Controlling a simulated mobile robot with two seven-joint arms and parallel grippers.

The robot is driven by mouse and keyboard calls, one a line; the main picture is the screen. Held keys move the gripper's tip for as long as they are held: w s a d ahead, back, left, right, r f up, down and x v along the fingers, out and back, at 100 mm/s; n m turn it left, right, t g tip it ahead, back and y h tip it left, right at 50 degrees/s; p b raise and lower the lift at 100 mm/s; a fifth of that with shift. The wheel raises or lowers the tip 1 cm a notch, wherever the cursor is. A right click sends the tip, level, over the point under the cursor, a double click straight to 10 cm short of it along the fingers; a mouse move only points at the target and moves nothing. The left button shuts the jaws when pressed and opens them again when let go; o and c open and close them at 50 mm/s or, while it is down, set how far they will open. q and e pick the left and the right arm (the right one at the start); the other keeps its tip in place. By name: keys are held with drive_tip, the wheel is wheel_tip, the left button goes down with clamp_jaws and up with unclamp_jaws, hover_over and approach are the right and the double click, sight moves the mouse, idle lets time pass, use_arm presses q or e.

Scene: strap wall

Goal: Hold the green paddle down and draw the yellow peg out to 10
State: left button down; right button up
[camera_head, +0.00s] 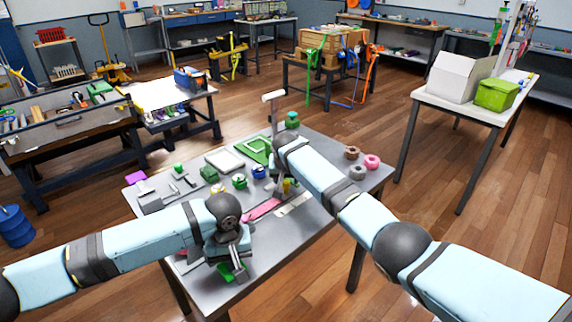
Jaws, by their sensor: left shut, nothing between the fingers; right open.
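A green piece (224,270), which looks like the green paddle, shows at the table's near edge, mostly covered by my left gripper. My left gripper (239,268) is shut and empty, pointing down at it; I cannot tell if it touches. The yellow peg (287,186) is a small yellow spot near the middle of the table, beside a pale strip (294,204) that looks like a scale. My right gripper (279,181) is open and points down close to the peg. The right wrist and forearm hide part of it, and I cannot tell whether its fingers surround the peg.
A pink bar (262,210) lies left of the pale strip. Green and blue knobs, a green frame (257,149) and a white tray (224,159) fill the back and left. Brown and pink rings (371,161) sit at the right. A post (274,112) rises at the back.

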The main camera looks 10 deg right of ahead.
drive_tip(key=v, duration=0.8)
drive_tip(key=shift+s+r, duration=0.15)
drive_tip(key=shift+r, duration=0.25)
